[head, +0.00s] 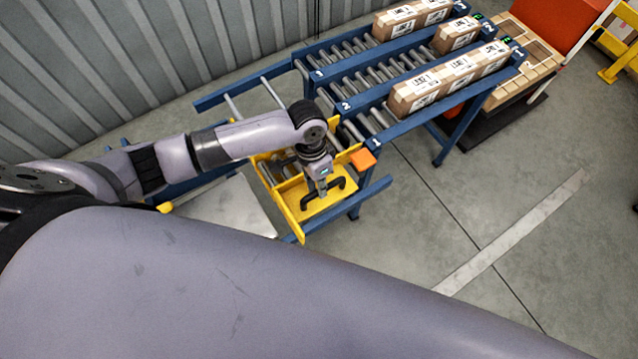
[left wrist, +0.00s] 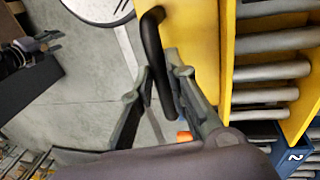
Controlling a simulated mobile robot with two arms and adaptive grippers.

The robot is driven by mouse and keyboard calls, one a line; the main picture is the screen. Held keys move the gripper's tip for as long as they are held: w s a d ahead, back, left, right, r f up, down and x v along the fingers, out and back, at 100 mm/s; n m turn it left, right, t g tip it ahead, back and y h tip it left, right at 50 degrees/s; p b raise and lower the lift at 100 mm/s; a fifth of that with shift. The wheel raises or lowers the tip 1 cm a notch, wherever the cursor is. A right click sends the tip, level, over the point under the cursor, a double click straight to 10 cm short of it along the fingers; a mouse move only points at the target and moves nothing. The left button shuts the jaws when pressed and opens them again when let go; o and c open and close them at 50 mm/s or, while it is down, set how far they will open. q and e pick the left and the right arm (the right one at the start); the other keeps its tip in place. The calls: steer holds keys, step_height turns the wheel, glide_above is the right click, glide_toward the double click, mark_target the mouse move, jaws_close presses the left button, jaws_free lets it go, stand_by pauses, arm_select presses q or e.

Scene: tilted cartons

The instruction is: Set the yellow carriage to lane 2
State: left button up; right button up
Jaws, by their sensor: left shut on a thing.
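The yellow carriage (head: 288,206) sits on a blue frame at the near end of the roller lanes. Its orange block (head: 363,159) is beside the rail end marked 1. Its black handle (head: 340,188) stands at its near side. My left gripper (head: 322,192) reaches down to this handle and is shut on it. In the left wrist view the fingers (left wrist: 160,72) close around the black handle (left wrist: 152,38), beside the yellow carriage wall (left wrist: 226,50). The lane 2 rail end (head: 345,106) lies farther up and left of the orange block. My right gripper is not in view.
Cartons (head: 448,78) stand on the sloping roller lanes, well up from the carriage. A grey plate (head: 232,205) lies left of the carriage. A corrugated wall (head: 120,70) runs behind. The floor at right is clear.

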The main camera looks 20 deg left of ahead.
arm_select(q)
jaws_close()
steer(key=shift+w+a, duration=0.1)
steer(key=shift+w+a+r, duration=0.1)
steer(key=shift+w+a, duration=0.1)
steer(key=shift+a, duration=0.05)
glide_above(290, 154)
steer(key=shift+w+b, duration=0.1)
steer(key=shift+b, duration=0.3)
steer(key=o, duration=0.8)
jaws_free()
